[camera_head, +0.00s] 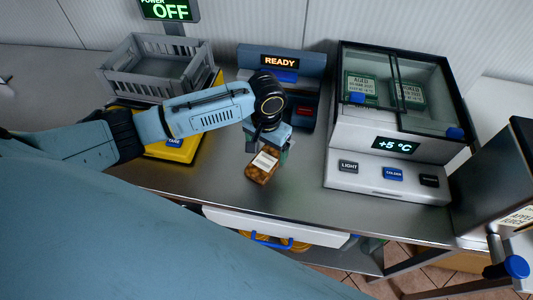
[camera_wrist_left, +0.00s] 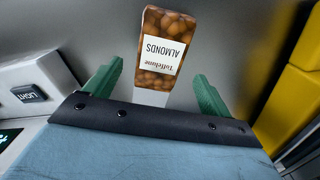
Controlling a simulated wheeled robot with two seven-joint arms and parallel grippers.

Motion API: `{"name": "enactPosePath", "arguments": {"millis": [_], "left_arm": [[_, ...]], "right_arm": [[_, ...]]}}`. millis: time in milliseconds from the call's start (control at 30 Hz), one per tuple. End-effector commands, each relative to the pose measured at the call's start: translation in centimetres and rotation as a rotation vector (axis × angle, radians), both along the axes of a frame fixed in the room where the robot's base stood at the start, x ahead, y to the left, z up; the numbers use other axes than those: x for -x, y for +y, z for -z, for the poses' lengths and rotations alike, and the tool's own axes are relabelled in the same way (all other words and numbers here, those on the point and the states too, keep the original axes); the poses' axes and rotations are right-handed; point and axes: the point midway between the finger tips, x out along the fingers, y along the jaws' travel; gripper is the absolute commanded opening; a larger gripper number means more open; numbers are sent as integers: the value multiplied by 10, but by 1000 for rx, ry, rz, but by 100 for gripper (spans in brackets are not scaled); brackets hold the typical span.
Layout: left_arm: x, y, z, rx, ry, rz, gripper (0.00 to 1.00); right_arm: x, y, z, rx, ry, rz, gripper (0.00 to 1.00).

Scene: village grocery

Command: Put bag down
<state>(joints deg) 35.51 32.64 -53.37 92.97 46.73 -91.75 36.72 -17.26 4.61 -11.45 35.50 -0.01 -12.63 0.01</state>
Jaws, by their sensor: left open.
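The bag is a brown bag of almonds (camera_head: 262,167) with a white label. It rests on the steel counter (camera_head: 215,180) in the head view. The bag's lower end is hidden behind the gripper body in the wrist view. My right gripper is not in view.
A yellow scale (camera_head: 180,150) with a grey crate (camera_head: 150,75) stands at the left. A device reading "READY" (camera_head: 281,60) is behind the gripper. A glass-topped cooler (camera_head: 390,150) stands at the right. An open drawer (camera_head: 275,228) juts out below the counter's front edge.

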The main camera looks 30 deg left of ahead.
Motion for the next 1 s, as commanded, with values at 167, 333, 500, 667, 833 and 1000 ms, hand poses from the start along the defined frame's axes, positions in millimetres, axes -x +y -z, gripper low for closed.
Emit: {"name": "enactPosePath", "arguments": {"millis": [167, 333, 500, 667, 833, 1000], "left_arm": [[-1, -1, -42, 2, -4, 2, 83], [-1, -1, -68, 1, -2, 1, 83], [0, 0, -79, 0, 0, 0, 83], [0, 0, -80, 0, 1, 0, 83], [0, 0, -80, 0, 0, 0, 83], [0, 0, -80, 0, 0, 0, 83]], "right_arm": [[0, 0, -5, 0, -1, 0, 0], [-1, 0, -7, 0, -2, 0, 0], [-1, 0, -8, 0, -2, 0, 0], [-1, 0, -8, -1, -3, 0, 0], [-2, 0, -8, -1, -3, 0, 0], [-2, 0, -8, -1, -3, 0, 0]]}}
